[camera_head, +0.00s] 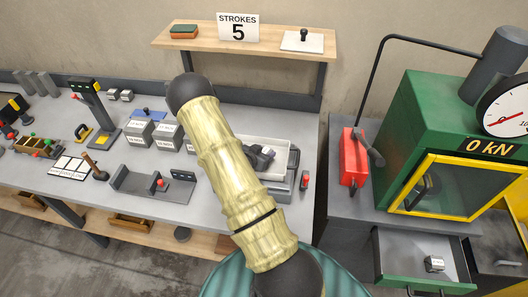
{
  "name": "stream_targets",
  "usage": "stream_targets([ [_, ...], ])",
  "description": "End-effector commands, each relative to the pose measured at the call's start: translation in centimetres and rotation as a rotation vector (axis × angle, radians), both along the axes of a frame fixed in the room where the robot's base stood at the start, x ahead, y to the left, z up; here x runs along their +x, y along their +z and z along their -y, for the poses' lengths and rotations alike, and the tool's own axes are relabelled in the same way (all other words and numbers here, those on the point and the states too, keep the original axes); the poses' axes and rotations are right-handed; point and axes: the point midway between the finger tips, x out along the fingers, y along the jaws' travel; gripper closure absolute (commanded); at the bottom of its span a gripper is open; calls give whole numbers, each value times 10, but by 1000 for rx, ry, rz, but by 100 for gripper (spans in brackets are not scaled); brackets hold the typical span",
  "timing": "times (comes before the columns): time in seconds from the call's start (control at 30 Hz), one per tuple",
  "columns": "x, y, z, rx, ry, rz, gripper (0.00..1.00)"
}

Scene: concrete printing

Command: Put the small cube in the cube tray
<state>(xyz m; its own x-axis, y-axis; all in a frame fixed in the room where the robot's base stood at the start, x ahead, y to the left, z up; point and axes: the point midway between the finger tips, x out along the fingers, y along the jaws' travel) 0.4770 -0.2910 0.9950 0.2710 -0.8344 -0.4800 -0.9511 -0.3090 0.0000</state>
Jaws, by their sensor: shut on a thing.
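A grey jointed piece (262,156), which looks like my gripper, shows just right of my arm over a pale shallow tray (288,164). My arm hides much of it, and what its jaws hold cannot be made out. I cannot tell whether this pale tray is the cube tray. Two small grey cubes (112,95) stand at the back of the bench. Another small labelled cube (434,263) lies in the open drawer (395,268) at the lower right.
A green press (440,120) with a yellow-framed door reads 0 kN. A red box (353,157) stands beside it. A grey mould (150,185), a divided white plate (70,166) and a stand (95,110) occupy the bench. A shelf (200,42) with a "STROKES 5" sign hangs above.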

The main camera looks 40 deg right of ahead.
Motion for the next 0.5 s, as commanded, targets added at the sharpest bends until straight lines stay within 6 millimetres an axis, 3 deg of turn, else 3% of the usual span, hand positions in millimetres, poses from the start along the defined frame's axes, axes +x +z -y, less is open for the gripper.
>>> stream_targets([
  [0.13,0,-3,0,-2,0,1,86],
  [0.17,0,-3,0,0,0,0,49],
  [0.23,0,-2,0,0,0,0,35],
  [0.5,0,-2,0,0,0,0,33],
])
